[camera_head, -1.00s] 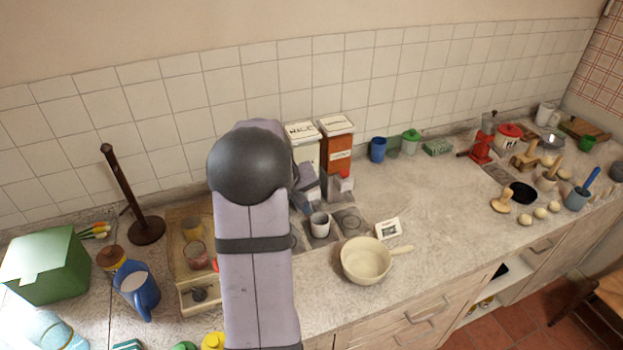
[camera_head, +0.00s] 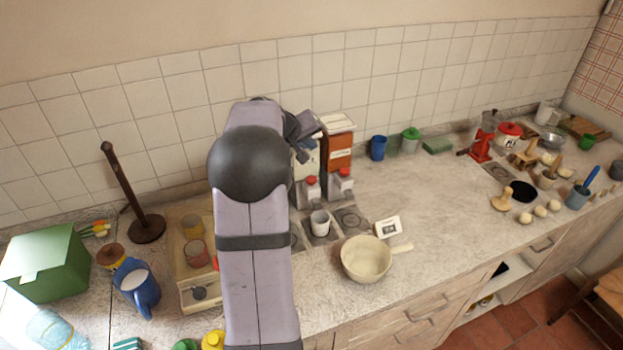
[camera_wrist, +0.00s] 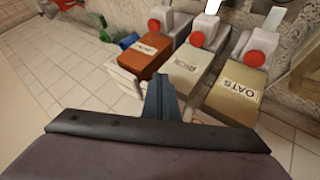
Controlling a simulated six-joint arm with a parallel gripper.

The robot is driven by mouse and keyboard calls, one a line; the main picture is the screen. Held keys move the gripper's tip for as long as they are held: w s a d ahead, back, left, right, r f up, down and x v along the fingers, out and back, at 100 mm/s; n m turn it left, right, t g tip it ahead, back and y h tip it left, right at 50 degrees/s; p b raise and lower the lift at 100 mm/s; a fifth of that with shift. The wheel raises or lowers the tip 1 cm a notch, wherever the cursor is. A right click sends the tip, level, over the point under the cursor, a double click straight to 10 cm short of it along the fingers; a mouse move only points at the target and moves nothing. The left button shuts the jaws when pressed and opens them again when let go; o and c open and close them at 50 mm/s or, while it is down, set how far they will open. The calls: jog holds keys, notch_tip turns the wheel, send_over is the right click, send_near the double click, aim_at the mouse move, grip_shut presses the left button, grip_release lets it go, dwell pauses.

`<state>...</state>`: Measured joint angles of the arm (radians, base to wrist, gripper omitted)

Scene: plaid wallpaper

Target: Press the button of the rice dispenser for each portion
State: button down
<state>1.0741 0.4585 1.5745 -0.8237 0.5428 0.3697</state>
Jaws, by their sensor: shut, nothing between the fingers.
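The rice dispenser shows in the wrist view (camera_wrist: 185,78) as the middle one of three, pale and labelled RICE, with a red button (camera_wrist: 198,40). In the head view my gripper and wrist partly cover it, but its red button (camera_head: 311,182) shows. A small white cup (camera_head: 320,223) stands below its spout. My gripper (camera_head: 303,128) is up at the top of the rice dispenser, clear of the button. In the wrist view its fingers (camera_wrist: 165,92) are shut and empty, overlapping the dispenser tops; contact cannot be told.
The orange-brown dispenser (camera_head: 338,155) stands right of the rice one. The oats dispenser (camera_wrist: 232,95) is hidden by my arm in the head view. A cream pan (camera_head: 366,259) and a small white display (camera_head: 388,227) are in front.

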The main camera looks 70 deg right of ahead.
jog(key=shift+f, duration=0.1)
jog(key=b, duration=0.6)
send_over(310, 181)
notch_tip(310, 181, down, 7)
jog(key=shift+f, duration=0.1)
jog(key=shift+f+b, duration=0.7)
jog(key=shift+b, duration=0.05)
jog(key=shift+f, duration=0.15)
dwell(1.3)
jog(key=shift+f+b, duration=0.3)
jog(key=shift+b, duration=0.35)
jog(key=shift+f+b, duration=0.7)
jog(key=shift+b, duration=0.1)
dwell(0.8)
jog(key=shift+r, duration=0.1)
dwell(0.3)
jog(key=shift+r+p, duration=0.8)
jog(key=shift+r, duration=0.25)
jog(key=shift+r, duration=0.1)
